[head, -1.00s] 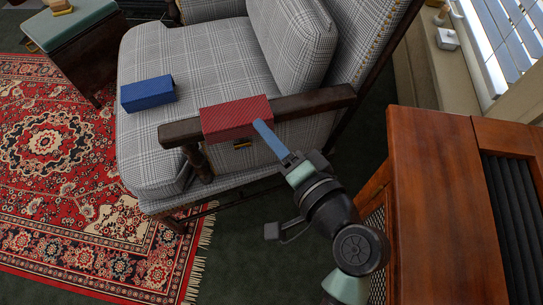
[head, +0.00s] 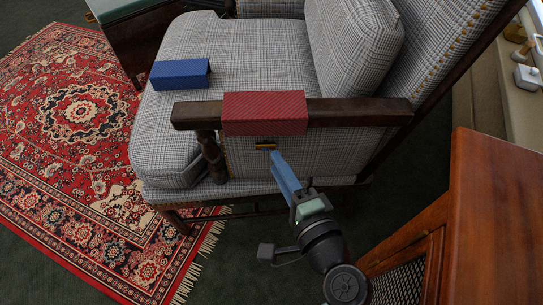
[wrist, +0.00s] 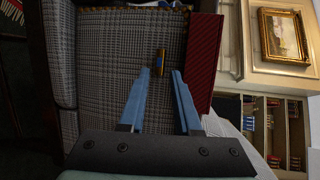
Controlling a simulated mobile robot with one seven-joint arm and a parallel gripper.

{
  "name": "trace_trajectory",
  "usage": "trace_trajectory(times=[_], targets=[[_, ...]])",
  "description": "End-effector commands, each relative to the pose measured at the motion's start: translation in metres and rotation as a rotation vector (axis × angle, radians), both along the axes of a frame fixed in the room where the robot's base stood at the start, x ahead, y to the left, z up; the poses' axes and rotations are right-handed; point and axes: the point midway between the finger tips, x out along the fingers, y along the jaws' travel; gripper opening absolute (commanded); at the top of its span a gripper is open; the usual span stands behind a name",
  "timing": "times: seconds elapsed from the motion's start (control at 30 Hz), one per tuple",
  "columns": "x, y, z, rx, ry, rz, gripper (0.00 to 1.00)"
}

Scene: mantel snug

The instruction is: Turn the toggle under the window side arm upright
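The toggle (head: 266,146) is a small brass-and-dark bar on the checked side panel of the armchair, just below the chair arm (head: 355,112) that bears a red cover. It lies level, along the arm. In the wrist view the toggle (wrist: 160,63) shows just beyond and between my fingertips. My gripper (head: 275,157) has long blue fingers and is just below and right of the toggle in the head view. In the wrist view my gripper (wrist: 160,72) is open, with a clear gap between its fingers and nothing held. I cannot tell any contact.
The red cover (head: 264,113) hangs over the arm just above my fingers. A blue block (head: 180,73) lies on the seat. A wooden cabinet (head: 490,220) stands close at right. A patterned rug (head: 80,110) lies at left, with dark floor (head: 250,270) in front of the chair.

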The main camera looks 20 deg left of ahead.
Motion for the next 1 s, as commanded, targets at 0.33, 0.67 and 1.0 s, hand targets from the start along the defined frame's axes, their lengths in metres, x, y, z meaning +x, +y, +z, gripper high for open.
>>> trace_trajectory(times=[0.33,0.67,1.0], targets=[[0.031,0.029,-0.008,-0.001,-0.001,0.000,0.32],[0.033,0.031,-0.008,0.000,0.000,-0.001,0.30],[0.032,0.030,-0.008,0.000,0.000,-0.001,0.00]])
